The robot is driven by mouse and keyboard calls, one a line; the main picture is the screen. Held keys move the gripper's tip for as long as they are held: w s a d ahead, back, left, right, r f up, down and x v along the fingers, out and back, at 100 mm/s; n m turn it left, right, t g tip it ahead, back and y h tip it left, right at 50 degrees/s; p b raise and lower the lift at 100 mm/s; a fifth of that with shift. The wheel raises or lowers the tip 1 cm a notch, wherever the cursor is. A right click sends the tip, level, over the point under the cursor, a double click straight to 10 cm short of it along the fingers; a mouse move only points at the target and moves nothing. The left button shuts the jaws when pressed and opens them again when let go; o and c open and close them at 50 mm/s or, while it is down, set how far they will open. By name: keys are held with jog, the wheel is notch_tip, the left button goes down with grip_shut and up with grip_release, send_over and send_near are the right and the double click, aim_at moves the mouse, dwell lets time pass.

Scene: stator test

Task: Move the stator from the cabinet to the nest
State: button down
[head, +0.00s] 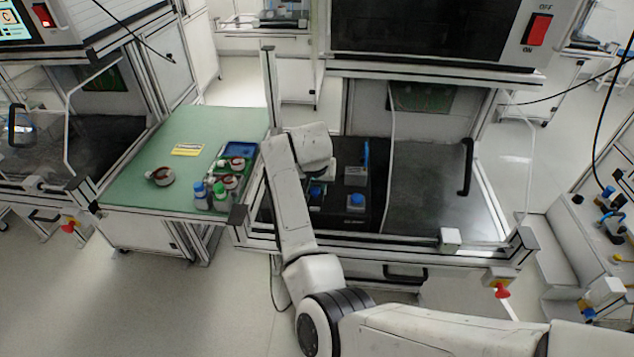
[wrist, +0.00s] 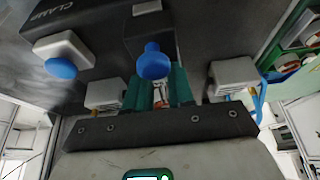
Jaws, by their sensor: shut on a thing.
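A blue knob (wrist: 153,62) on a dark clamp fixture (wrist: 100,20) shows just beyond the fingertips. A copper-ringed stator (head: 160,176) lies on the green table at the left. More such rings (head: 230,182) stand at its right edge. I cannot identify the nest.
The green table (head: 130,195) has bottles (head: 220,196), a blue tray (head: 240,149) and a yellow label (head: 187,150). Frame posts and a front rail (head: 400,245) edge the cabinet. A black handle (head: 466,168) stands at its right. The cabinet floor's right half is clear.

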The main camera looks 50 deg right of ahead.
jog(key=shift+s+a+f, duration=0.15)
jog(key=shift+s+f, duration=0.05)
jog(key=shift+f, duration=0.25)
jog(key=shift+s+a+f, duration=0.1)
jog(key=shift+s+f, duration=0.05)
jog(key=shift+f, duration=0.3)
jog(key=c, duration=1.1)
grip_release()
jog(key=shift+o, duration=1.1)
jog(key=shift+a+r, duration=0.1)
jog(key=shift+r, duration=0.4)
jog(key=v, duration=0.3)
jog(key=b+v, duration=0.1)
jog(key=v, duration=0.6)
jog(key=shift+w+r, duration=0.25)
jog(key=shift+r, duration=0.1)
jog(key=shift+s+r, duration=0.1)
jog(key=shift+r, duration=0.25)
